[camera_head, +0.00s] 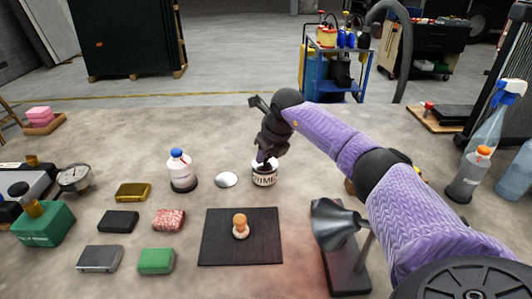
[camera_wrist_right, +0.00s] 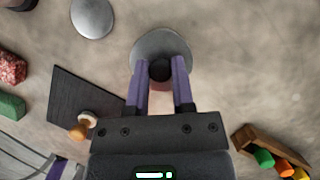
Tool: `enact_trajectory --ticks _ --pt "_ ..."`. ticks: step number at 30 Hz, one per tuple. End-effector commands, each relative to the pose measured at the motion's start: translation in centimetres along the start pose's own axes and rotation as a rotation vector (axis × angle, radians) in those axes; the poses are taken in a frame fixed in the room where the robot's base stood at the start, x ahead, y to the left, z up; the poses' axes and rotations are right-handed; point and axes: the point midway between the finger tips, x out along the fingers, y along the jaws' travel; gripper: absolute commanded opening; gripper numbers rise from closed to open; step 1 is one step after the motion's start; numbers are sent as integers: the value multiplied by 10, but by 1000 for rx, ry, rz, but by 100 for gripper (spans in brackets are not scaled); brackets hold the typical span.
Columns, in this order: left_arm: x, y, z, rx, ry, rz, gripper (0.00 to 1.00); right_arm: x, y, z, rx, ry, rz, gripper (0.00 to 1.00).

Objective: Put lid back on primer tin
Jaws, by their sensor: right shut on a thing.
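The primer tin (camera_head: 264,179), white with dark lettering, stands upright mid-table. My right gripper (camera_head: 262,160) is directly over its top. In the right wrist view the right gripper (camera_wrist_right: 160,70) is shut on a small dark-topped, reddish knob. The knob sits against a grey round disc (camera_wrist_right: 152,43), which looks like the lid. Whether this disc rests on the tin or is held just above it, I cannot tell; the fingers hide the contact. A separate silver disc (camera_head: 226,180) lies flat left of the tin, also in the wrist view (camera_wrist_right: 93,17). My left gripper is not in view.
A white bottle with a blue cap (camera_head: 182,171) stands left of the silver disc. A dark mat (camera_head: 215,240) with an orange-topped piece (camera_head: 240,226) lies in front. A metal funnel (camera_head: 338,224) on a stand is front right. Several coloured blocks lie left.

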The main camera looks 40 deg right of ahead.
Motion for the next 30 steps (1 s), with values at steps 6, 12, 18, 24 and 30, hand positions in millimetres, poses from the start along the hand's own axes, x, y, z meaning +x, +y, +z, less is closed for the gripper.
enact_trajectory --ticks 6,12,18,24,30 --pt "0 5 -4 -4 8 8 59 0 0 0 0 0 0 0" --pt "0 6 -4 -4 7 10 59 0 0 0 0 0 1 0" --pt "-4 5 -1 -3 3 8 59 -1 0 0 0 0 1 0" --pt "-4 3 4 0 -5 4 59 0 0 0 0 0 1 0" --pt "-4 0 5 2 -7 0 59 0 0 0 0 0 1 0"
